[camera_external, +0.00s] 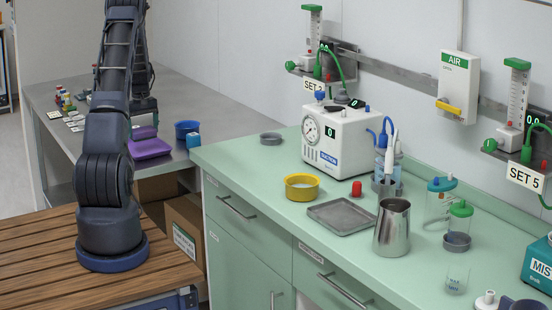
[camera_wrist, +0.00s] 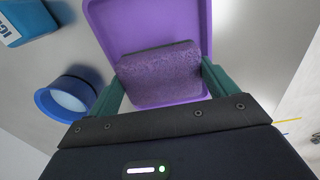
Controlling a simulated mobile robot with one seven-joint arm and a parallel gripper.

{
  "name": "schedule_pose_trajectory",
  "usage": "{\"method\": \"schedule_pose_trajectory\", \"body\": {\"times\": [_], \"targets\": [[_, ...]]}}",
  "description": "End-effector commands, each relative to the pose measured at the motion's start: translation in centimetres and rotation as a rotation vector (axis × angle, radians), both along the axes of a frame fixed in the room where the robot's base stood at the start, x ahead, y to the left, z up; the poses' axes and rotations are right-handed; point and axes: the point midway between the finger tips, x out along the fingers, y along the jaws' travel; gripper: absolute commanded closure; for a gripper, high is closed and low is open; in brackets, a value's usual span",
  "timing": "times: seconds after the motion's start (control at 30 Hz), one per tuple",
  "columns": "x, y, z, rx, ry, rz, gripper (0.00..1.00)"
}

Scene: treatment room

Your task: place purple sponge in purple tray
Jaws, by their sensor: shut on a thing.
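The purple sponge (camera_wrist: 160,75) is held between the two green fingers of my gripper (camera_wrist: 162,85) in the wrist view. It overlaps the purple tray (camera_wrist: 200,25), which lies under and beyond it. In the external view the purple tray (camera_external: 151,149) is on the grey metal table, and the sponge (camera_external: 144,132) shows just above its far side, beside my arm. My gripper is largely hidden behind my arm there. I cannot tell whether the sponge touches the tray floor.
A blue bowl (camera_external: 186,130) and a small blue box (camera_external: 193,141) stand right of the tray. Small bottles (camera_external: 66,100) and cards (camera_external: 75,121) lie farther left on the table. The green counter (camera_external: 255,170) holds a white pump unit (camera_external: 340,140) and a yellow bowl (camera_external: 301,187).

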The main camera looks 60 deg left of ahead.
Motion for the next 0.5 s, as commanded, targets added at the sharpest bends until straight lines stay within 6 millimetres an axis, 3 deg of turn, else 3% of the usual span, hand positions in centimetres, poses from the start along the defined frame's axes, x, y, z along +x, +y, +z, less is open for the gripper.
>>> {"method": "schedule_pose_trajectory", "body": {"times": [0.3,0.5], "targets": [[0.0,-0.1,-3.6,-0.002,0.000,-0.001,0.36],[0.1,0.0,-4.2,0.000,0.000,0.000,0.36]]}}
